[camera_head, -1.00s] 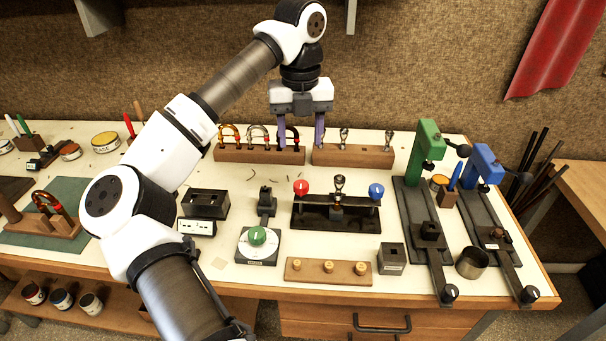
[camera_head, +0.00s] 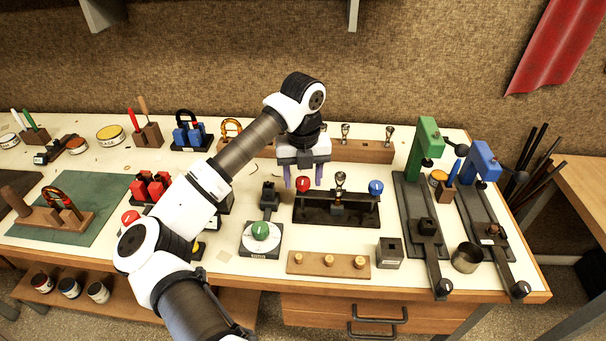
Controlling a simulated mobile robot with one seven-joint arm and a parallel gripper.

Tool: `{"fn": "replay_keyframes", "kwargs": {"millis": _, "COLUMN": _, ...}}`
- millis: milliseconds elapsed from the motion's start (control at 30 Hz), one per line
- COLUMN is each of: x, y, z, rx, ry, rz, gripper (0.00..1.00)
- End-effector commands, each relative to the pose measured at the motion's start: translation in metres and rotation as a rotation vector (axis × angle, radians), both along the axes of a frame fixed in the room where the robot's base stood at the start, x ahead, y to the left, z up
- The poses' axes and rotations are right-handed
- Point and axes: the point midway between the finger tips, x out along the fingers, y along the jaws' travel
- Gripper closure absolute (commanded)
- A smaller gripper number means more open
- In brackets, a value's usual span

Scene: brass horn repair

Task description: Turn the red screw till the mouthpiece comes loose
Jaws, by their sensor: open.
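The red screw (camera_head: 303,186) is a round red knob at the left end of a black puller (camera_head: 320,215) on the bench. The small metal mouthpiece (camera_head: 340,180) stands upright in the middle of the puller, with a blue screw (camera_head: 376,188) at the right end. My gripper (camera_head: 304,179) points down with its two purple fingers open. In the picture the fingertips lie left and right of the red screw, near its height. I cannot tell whether they touch it or are a little behind or above it.
A dial with a green knob (camera_head: 260,231) and a small black post (camera_head: 269,196) stand left of the puller. A wooden rack (camera_head: 365,150) with mouthpieces is behind. A wooden block with brass pegs (camera_head: 328,264) lies in front. A green-topped press (camera_head: 428,138) stands right.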

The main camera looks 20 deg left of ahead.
Motion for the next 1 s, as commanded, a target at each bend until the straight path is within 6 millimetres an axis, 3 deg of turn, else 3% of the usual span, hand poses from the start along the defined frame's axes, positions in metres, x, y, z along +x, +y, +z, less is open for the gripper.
{"fn": "replay_keyframes", "kwargs": {"millis": 100, "x": 0.0000, "y": 0.0000, "z": 0.0001, "rx": 0.000, "ry": 0.000, "rz": 0.000, "gripper": 0.50}}
{"fn": "replay_keyframes", "kwargs": {"millis": 433, "x": 0.0000, "y": 0.0001, "z": 0.0004, "rx": 0.000, "ry": 0.000, "rz": 0.000, "gripper": 0.93}}
{"fn": "replay_keyframes", "kwargs": {"millis": 767, "x": 0.0001, "y": 0.0007, "z": -0.0018, "rx": 0.001, "ry": 0.001, "rz": -0.049, "gripper": 0.92}}
{"fn": "replay_keyframes", "kwargs": {"millis": 1000, "x": 0.0003, "y": 0.0013, "z": -0.0041, "rx": 0.003, "ry": -0.001, "rz": -0.199, "gripper": 0.92}}
